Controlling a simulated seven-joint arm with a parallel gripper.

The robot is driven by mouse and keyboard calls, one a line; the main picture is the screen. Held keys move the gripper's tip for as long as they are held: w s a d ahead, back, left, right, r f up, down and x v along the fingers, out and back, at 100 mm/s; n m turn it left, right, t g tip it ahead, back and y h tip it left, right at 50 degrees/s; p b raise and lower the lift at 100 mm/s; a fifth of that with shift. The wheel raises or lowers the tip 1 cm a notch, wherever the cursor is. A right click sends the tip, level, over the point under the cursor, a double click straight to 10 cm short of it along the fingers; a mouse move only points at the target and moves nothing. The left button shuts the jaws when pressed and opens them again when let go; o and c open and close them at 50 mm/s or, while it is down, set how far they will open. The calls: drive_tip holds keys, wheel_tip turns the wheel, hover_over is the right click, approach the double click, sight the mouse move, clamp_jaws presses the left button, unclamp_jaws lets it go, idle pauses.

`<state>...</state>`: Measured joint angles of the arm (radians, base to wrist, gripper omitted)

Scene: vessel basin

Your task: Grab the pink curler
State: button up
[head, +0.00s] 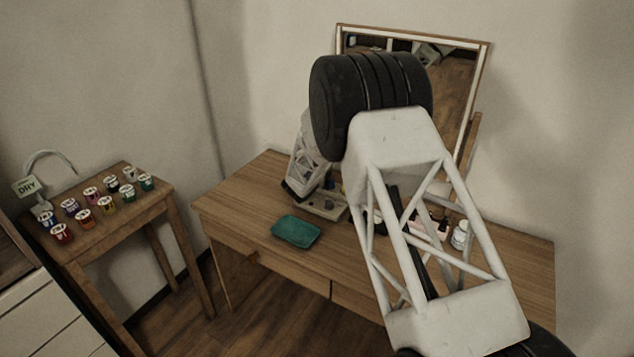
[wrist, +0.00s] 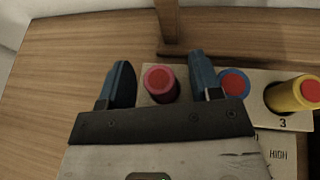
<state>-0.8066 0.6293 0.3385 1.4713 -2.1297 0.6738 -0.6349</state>
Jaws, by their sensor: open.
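The pink curler (wrist: 160,84) stands in a light, numbered holder (wrist: 268,118), at its left end in the wrist view. My gripper (wrist: 160,66) is open, with one blue finger on the left of the pink curler and one on the right. Gaps show between the curler and both fingers. In the head view my arm reaches down to the holder (head: 328,208) on the desk, and the fingers and pink curler cannot be made out there.
A blue curler with a red top (wrist: 234,83) stands close beside the right finger, and a yellow one (wrist: 293,94) is further right. A teal tray (head: 296,232) lies on the desk (head: 250,205). A mirror (head: 460,95) stands behind. A white jar (head: 460,235) is at right.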

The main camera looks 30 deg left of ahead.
drive_tip(key=c, duration=1)
drive_tip(key=shift+r, duration=0.75)
drive_tip(key=shift+s+d+r, duration=0.15)
drive_tip(key=shift+r, duration=0.4)
drive_tip(key=shift+s+d+r, duration=0.1)
drive_tip(key=shift+s+r, duration=0.05)
drive_tip(key=shift+r, duration=0.4)
drive_tip(key=s+d+r, duration=0.1)
drive_tip(key=s+d, duration=0.9)
drive_tip(key=s, duration=0.1)
drive_tip(key=shift+s+r, duration=0.15)
drive_tip(key=shift+s, duration=0.15)
